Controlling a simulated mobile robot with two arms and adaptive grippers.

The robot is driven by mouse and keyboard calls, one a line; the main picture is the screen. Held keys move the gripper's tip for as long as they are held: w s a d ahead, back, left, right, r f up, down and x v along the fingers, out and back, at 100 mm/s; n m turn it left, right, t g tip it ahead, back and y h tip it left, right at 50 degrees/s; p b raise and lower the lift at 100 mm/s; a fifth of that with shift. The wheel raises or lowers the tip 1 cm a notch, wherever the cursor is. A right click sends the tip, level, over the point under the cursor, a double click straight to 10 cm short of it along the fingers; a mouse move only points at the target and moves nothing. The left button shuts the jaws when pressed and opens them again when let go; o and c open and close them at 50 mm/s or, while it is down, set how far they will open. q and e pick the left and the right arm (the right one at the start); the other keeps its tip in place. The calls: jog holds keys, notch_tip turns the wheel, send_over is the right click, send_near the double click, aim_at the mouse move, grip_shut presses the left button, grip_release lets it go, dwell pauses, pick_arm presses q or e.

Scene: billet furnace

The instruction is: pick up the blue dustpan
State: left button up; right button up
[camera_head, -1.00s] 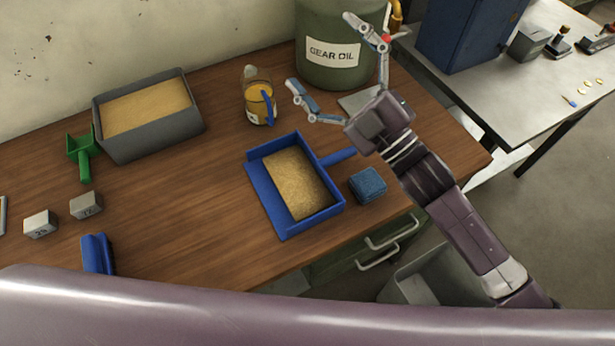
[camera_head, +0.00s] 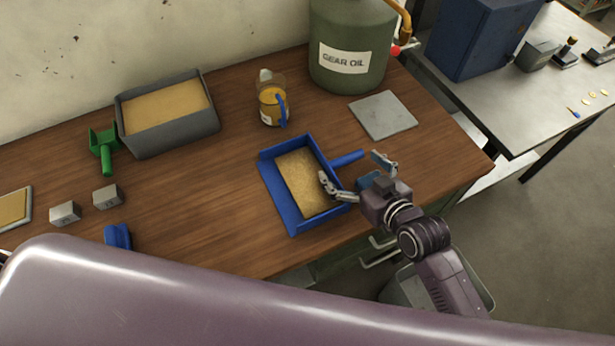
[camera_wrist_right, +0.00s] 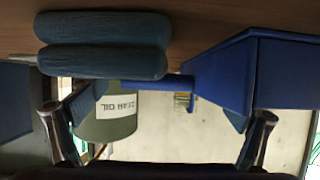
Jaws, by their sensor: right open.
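The blue dustpan (camera_head: 283,205) lies on the wooden bench with tan granular material in its pan. Its handle (camera_head: 347,158) points right toward the back. My right gripper (camera_head: 353,172) is open and empty, with one finger over the pan's right side and the other just right of the handle's end. I cannot tell its exact height or whether it touches. In the right wrist view the dustpan (camera_wrist_right: 222,75) is at the right, its handle (camera_wrist_right: 155,81) running left between my spread fingers (camera_wrist_right: 160,120). My left gripper is not in view.
A jug (camera_head: 271,105), a grey plate (camera_head: 383,115) and the gear oil drum (camera_head: 350,60) stand behind.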

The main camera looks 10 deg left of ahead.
jog(key=shift+x, duration=1.4)
jog(key=shift+s, duration=0.1)
jog(key=c, duration=1.5)
